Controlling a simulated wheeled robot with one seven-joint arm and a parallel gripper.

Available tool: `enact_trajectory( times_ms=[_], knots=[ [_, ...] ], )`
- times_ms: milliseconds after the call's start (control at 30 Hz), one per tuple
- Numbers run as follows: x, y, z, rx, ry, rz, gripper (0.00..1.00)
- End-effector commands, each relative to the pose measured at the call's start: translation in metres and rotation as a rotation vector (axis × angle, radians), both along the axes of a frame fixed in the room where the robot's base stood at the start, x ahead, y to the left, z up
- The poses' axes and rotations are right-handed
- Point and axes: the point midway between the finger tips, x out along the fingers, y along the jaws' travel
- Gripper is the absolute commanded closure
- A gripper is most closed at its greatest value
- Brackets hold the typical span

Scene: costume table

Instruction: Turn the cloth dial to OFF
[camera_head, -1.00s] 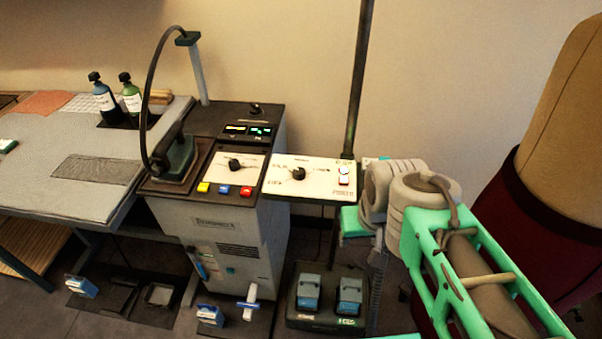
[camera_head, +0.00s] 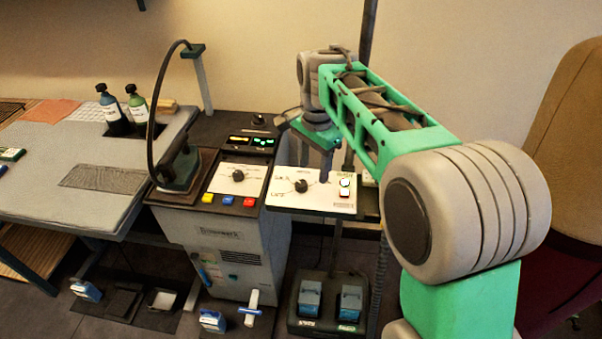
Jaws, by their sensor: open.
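Two black dials show on white panels. One dial (camera_head: 238,175) is on the iron station, above the yellow, blue and red buttons. The other dial (camera_head: 301,186) is on the white panel (camera_head: 286,201) to its right, with labels around it too small to read surely. I cannot tell from the lettering which is the cloth dial. My gripper (camera_head: 325,165) is open and points down over the right-hand white panel, just right of and above its dial in the picture. It looks empty and apart from the dial. Its fingertips are small and partly unclear.
An iron (camera_head: 180,165) with a cable stands left of the panels. Two bottles (camera_head: 112,109) stand on the ironing table (camera_head: 60,190). A dark pole rises behind the right panel. Pedals (camera_head: 309,299) are on the floor. A dress form (camera_head: 565,140) stands at right.

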Motion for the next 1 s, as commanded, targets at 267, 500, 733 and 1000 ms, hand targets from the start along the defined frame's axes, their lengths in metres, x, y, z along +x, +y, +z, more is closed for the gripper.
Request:
enact_trajectory(
  times_ms=[267, 500, 733, 1000],
  knots=[
    [0.036, 0.029, -0.011, -0.006, 0.056, -0.226, 0.48],
    [0.035, 0.028, -0.053, -0.006, 0.056, -0.225, 0.48],
    [0.036, 0.028, -0.081, -0.004, 0.05, -0.225, 0.48],
    [0.036, 0.028, -0.083, -0.003, 0.05, -0.224, 0.51]
  ],
)
